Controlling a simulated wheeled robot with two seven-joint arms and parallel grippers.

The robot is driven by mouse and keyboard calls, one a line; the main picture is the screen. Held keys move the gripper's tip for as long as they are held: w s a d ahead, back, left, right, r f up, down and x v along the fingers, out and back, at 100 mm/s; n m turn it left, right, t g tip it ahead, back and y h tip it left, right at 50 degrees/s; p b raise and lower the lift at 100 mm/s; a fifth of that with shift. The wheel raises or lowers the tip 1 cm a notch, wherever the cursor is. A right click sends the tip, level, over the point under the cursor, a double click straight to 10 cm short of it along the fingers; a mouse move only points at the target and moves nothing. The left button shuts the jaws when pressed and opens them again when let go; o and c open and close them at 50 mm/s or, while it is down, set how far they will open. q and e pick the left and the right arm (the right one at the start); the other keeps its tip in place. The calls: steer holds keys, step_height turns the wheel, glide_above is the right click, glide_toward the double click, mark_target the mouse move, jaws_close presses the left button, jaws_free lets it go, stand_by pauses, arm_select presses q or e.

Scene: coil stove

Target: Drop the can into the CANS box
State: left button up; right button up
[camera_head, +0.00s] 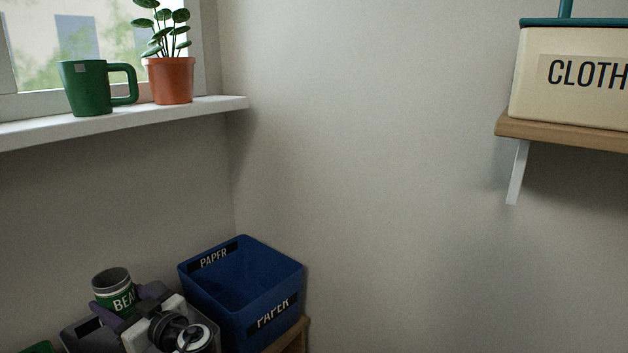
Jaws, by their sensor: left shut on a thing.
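The can (112,289), grey with a green label reading "BEA", is at the lower left. My left gripper (124,302) is shut on it and holds it upright, with the open or recessed top showing. The gripper body hides the can's lower part. No box marked CANS can be read in this view. A small green edge (38,348) shows at the bottom left, too little to tell what it is. My right gripper is not in view.
A blue box (290,275) marked PAPER stands just right of my left gripper, on a wooden surface (297,335). A window sill (215,106) above holds a green mug (86,88) and a potted plant (170,80). A wall shelf (560,132) holds a cream box (525,90) marked "CLOTH".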

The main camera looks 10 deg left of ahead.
arm_select(q)
steer(key=o, duration=1.1)
steer(key=shift+o, duration=0.2)
